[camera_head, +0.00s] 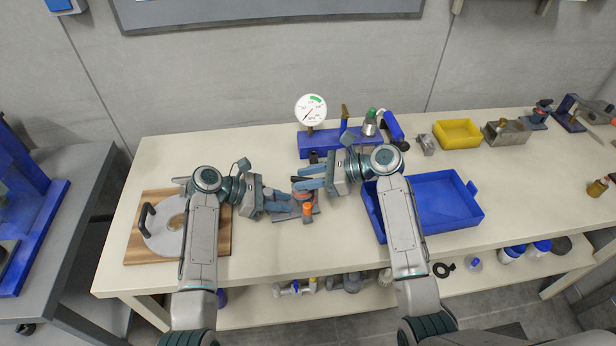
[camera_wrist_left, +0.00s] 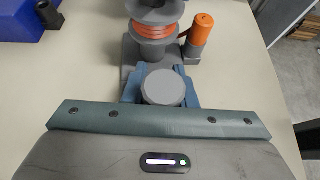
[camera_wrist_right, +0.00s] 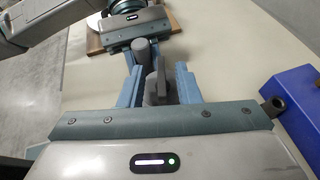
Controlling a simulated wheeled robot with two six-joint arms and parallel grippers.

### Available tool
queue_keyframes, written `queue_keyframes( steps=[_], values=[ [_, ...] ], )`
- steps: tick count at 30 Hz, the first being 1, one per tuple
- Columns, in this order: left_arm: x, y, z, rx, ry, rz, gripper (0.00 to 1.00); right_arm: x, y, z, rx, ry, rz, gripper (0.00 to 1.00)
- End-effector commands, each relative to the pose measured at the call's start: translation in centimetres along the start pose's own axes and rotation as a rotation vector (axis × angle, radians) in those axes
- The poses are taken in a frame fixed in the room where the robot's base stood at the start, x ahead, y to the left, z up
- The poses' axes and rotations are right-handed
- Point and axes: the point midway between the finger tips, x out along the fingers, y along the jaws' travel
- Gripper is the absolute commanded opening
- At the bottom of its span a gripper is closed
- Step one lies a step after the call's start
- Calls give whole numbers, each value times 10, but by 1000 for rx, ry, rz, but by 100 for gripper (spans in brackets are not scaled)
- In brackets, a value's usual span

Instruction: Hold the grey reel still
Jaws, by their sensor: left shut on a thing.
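A grey reel wound with orange line (camera_wrist_left: 157,28) stands on a grey base; in the head view it shows small between my grippers (camera_head: 303,190). An orange-capped post (camera_wrist_left: 203,32) stands beside it and also shows in the head view (camera_head: 307,210). My left gripper (camera_head: 288,203) is shut on a grey round-topped post (camera_wrist_left: 162,88) on the near side of the reel. My right gripper (camera_head: 305,181) is open; its fingers (camera_wrist_right: 158,92) stand either side of a grey upright piece (camera_wrist_right: 155,84), with gaps showing. The reel's orange line is hidden in the right wrist view.
A blue tray (camera_head: 470,213) lies to the right, partly under my right arm. A gauge (camera_head: 311,109) on a blue stand is behind. A wooden board (camera_head: 135,250) with a grey disc is at left. The table's front middle is clear.

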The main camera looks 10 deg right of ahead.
Motion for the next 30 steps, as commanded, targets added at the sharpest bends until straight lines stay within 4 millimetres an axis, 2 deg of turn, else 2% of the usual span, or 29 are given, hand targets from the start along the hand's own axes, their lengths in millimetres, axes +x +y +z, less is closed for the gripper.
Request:
queue_keyframes(
  steps=[2, 3, 7, 20, 30],
  values=[
    [0, 0, -2, -2, 3, 0, 0, 0, 0, 0, 0, 0, 0, 30],
    [0, 0, -2, -2, 3, 0, 0, 0, 0, 0, 0, 0, 0, 26],
    [0, 0, -2, -2, 3, 0, 0, 0, 0, 0, 0, 0, 0, 1],
    [1, 0, -2, -3, 3, 0, 0, 0, -1, -1, -16, 1, 44, 0],
    [1, 0, -2, -2, 2, 0, 0, 1, -4, -1, -100, 2, 252, 0]
  ],
)
